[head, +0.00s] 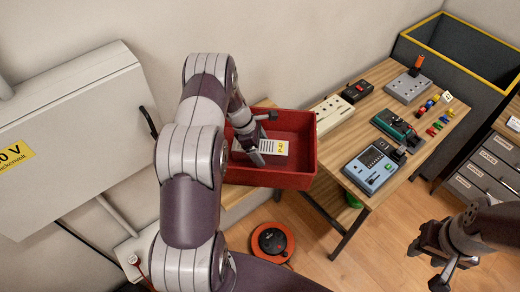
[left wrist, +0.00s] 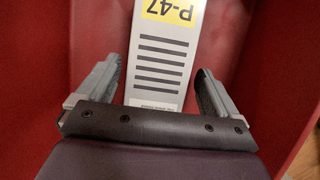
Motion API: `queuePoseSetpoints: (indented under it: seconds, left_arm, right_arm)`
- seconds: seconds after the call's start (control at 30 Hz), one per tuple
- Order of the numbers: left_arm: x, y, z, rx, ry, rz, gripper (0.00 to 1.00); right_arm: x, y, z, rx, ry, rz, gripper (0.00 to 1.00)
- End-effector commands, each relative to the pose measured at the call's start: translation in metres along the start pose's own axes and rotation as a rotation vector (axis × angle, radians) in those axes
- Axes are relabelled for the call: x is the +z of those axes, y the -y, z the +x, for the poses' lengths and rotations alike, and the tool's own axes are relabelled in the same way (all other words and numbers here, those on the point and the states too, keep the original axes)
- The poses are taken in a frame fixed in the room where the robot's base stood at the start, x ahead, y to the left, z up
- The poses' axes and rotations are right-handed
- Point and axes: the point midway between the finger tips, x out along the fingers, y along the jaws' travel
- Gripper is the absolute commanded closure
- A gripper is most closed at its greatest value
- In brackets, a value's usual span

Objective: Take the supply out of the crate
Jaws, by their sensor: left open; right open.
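The red crate (head: 303,165) stands on a wooden surface left of the workbench. Inside it lies a supply (head: 273,148), a pale grey block with dark stripes and a yellow P-47 label. In the left wrist view the supply (left wrist: 163,60) runs between the crate's red walls. My left gripper (head: 257,150) is inside the crate. Its open fingers (left wrist: 157,88) stand on either side of the supply's near end, with gaps at both sides. My arm hides the crate's left part. My right gripper (head: 432,262) is open and empty at the lower right, away from the crate.
The workbench (head: 335,188) right of the crate holds a blue meter (head: 371,168), a green device (head: 397,125), a white strip (head: 332,114) and a grey box (head: 408,88). A red-and-black reel (head: 272,243) lies on the floor. A wall cabinet (head: 75,130) is at left.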

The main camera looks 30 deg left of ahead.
Motion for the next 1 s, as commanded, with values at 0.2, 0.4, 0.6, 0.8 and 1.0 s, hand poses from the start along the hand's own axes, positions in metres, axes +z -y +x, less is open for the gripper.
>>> queuePoseSetpoints:
  seconds: [0.2, 0.4, 0.6, 0.8, 1.0]
  left_arm:
    - [0.000, 0.000, 0.000, 0.000, 0.000, 0.000, 0.68]
    - [0.001, -0.001, -0.001, 0.003, 0.000, 0.001, 1.00]
    - [0.003, -0.002, -0.006, 0.006, 0.000, 0.002, 1.00]
    - [0.017, -0.003, -0.043, 0.009, 0.000, 0.005, 1.00]
    - [0.033, -0.002, -0.079, 0.006, 0.000, 0.003, 1.00]
  right_arm:
    - [0.000, 0.000, 0.000, 0.000, 0.000, 0.000, 0.57]
    - [0.000, 0.000, 0.000, 0.000, 0.000, 0.000, 0.57]
    - [0.000, 0.000, 0.003, 0.000, 0.000, 0.000, 0.57]
    - [0.002, 0.000, 0.018, 0.000, 0.000, 0.000, 0.57]
    - [0.003, 0.000, 0.028, 0.000, 0.000, 0.000, 0.57]
